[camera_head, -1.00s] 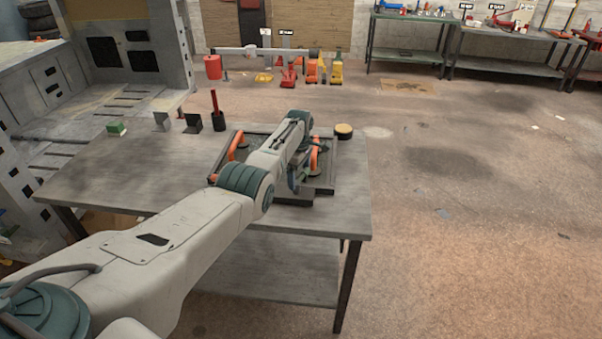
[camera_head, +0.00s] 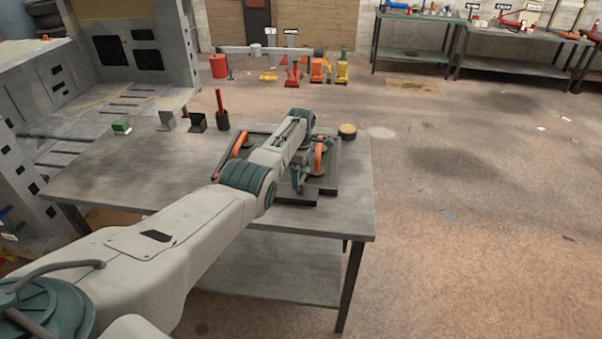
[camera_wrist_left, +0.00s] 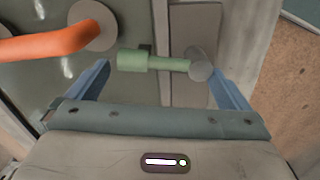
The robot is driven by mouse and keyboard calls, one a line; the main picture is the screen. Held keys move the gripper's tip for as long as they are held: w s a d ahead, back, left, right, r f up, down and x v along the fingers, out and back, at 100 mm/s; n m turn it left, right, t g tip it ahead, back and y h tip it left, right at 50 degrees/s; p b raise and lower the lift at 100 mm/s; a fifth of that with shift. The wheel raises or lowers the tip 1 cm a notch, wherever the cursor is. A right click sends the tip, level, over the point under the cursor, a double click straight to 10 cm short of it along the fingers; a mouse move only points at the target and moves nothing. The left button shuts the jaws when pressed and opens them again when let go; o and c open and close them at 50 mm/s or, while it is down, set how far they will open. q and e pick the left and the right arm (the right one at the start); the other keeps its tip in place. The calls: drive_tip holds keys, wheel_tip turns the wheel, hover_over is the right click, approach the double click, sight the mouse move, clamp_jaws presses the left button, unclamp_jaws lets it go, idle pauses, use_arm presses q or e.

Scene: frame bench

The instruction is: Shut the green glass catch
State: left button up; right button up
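The green catch (camera_wrist_left: 145,62) shows in the left wrist view as a pale green bar, lying crosswise with its thin end at a round grey pivot (camera_wrist_left: 203,65). It belongs to a dark frame (camera_head: 327,189) with glass on the bench. My left gripper (camera_wrist_left: 165,80) is open, with one blue finger on each side. The catch lies between and beyond the fingertips; contact is not visible. In the head view my left gripper (camera_head: 299,182) is over the frame, and my arm hides much of it. My right gripper is not in view.
Orange handles with round pads sit on the frame, one at left (camera_wrist_left: 45,45) and one at right (camera_head: 318,154). A round tin (camera_head: 347,131), a red-handled tool in a dark cup (camera_head: 222,119) and small blocks (camera_head: 122,127) stand at the bench's back. The bench's left is clear.

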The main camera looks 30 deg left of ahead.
use_arm(q)
drive_tip(key=shift+r, duration=0.15)
drive_tip(key=shift+w+r, duration=0.1)
drive_tip(key=shift+r, duration=0.2)
wheel_tip(320, 180, up, 10)
drive_tip(key=b, duration=0.1)
drive_tip(key=shift+f, duration=0.1)
idle(0.5)
